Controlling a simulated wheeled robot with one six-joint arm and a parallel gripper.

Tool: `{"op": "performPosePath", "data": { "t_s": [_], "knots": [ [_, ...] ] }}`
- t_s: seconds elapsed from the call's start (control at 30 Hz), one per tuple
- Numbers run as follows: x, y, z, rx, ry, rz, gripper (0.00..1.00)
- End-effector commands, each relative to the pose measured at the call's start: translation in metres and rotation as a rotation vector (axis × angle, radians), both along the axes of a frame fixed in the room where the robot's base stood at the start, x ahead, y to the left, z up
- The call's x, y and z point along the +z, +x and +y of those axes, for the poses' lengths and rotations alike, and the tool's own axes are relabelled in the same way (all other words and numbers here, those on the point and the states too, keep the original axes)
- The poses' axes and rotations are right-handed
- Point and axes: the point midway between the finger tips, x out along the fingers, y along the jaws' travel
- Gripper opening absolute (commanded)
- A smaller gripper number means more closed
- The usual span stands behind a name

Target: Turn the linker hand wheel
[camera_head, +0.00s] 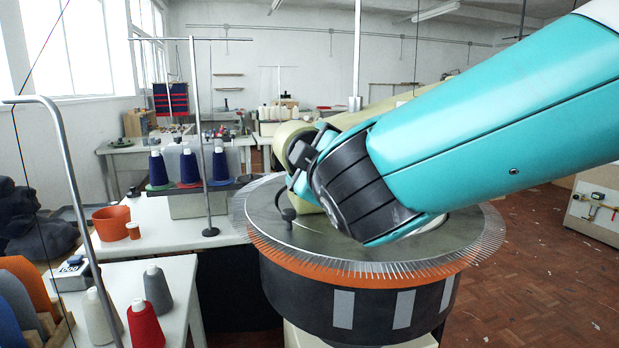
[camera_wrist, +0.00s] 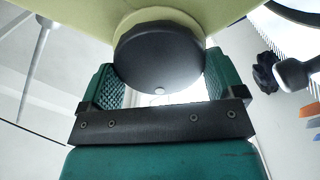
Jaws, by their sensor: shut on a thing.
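The linker (camera_head: 380,312) is a round machine with a dark drum, an orange band and a ring of thin needles around its flat top. The hand wheel (camera_wrist: 160,52) is a dark round disc against a cream housing in the wrist view. My gripper (camera_wrist: 162,70) is shut on the hand wheel, with one green ribbed finger on each side of its rim. In the head view my arm reaches in from the right over the linker top. My wrist hides most of the wheel there.
A small black knob on a bent rod (camera_head: 287,213) stands on the linker top beside my wrist. Yarn cones (camera_head: 189,167) and an orange pot (camera_head: 111,222) sit on white tables at left. A thin metal stand (camera_head: 202,150) rises close to the linker. Open floor lies at right.

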Motion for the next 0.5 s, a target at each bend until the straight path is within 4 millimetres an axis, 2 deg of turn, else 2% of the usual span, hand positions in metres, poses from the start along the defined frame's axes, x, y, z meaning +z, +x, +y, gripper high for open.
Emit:
{"op": "performPosePath", "data": {
  "t_s": [0.03, 0.5],
  "knots": [
    [-0.0055, 0.0000, -0.0008, -0.002, 0.034, 0.010, 0.64],
    [-0.0029, 0.0002, -0.0010, -0.002, 0.231, 0.072, 0.64]
  ]
}}
